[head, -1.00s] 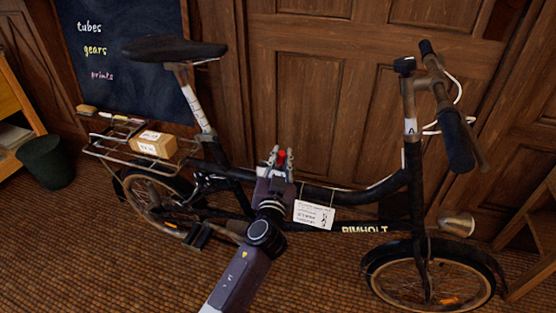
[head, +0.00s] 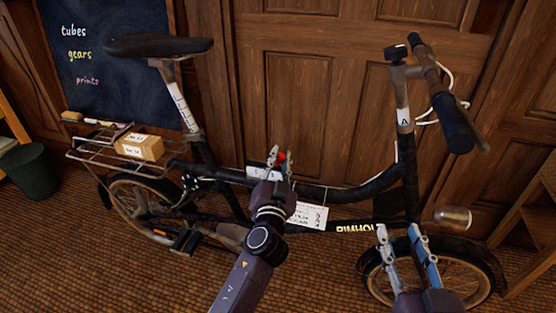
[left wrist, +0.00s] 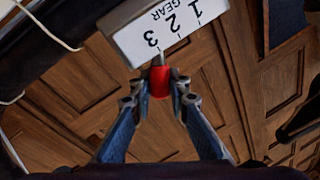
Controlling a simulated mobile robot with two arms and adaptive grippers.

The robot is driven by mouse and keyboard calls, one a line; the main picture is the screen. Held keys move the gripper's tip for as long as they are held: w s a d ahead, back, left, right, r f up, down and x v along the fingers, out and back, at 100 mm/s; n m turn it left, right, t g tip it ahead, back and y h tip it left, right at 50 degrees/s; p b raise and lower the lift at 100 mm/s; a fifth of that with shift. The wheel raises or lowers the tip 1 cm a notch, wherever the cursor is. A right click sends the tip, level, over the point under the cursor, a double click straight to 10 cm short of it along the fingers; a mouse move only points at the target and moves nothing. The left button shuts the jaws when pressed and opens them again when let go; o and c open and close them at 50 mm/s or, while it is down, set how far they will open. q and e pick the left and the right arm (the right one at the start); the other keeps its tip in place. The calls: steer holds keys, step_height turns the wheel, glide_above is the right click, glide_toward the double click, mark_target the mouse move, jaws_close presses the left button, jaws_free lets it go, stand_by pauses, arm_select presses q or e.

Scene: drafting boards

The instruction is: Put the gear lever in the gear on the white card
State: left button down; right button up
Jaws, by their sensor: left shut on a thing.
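The gear lever's red knob (head: 282,156) is between the fingertips of my left gripper (head: 280,160), above the bicycle's top tube. In the left wrist view, the red knob (left wrist: 160,82) is held in the shut left gripper (left wrist: 161,95). The lever's stem meets the white gear plate (left wrist: 165,30) close to the 3; the plate is marked GEAR 1 2 3. The white card (head: 307,215) hangs on the frame, partly behind my left gripper, its writing too small to read. My right gripper (head: 408,245) is open and empty, in front of the front wheel.
The black bicycle (head: 345,195) stands before a wooden door. Its handlebar (head: 453,122) is at the right. A small box (head: 140,147) sits on the rear rack. A chalkboard (head: 105,90) and a dark bin (head: 30,172) are at the left. Floor in front is clear.

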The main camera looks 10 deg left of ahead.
stand_by(0.3)
arm_select(q)
steer(key=c, duration=1.8)
jaws_free()
steer(key=shift+s, duration=0.1)
steer(key=shift+s+d+f, duration=0.15)
steer(key=shift+s+d, duration=0.05)
steer(key=shift+s, duration=1)
steer(key=shift+s+d+f, duration=0.1)
steer(key=shift+s+d, duration=0.05)
steer(key=shift+s, duration=1.1)
steer(key=shift+s+d+f, duration=0.15)
steer(key=shift+s+d, duration=0.05)
steer(key=shift+s, duration=1)
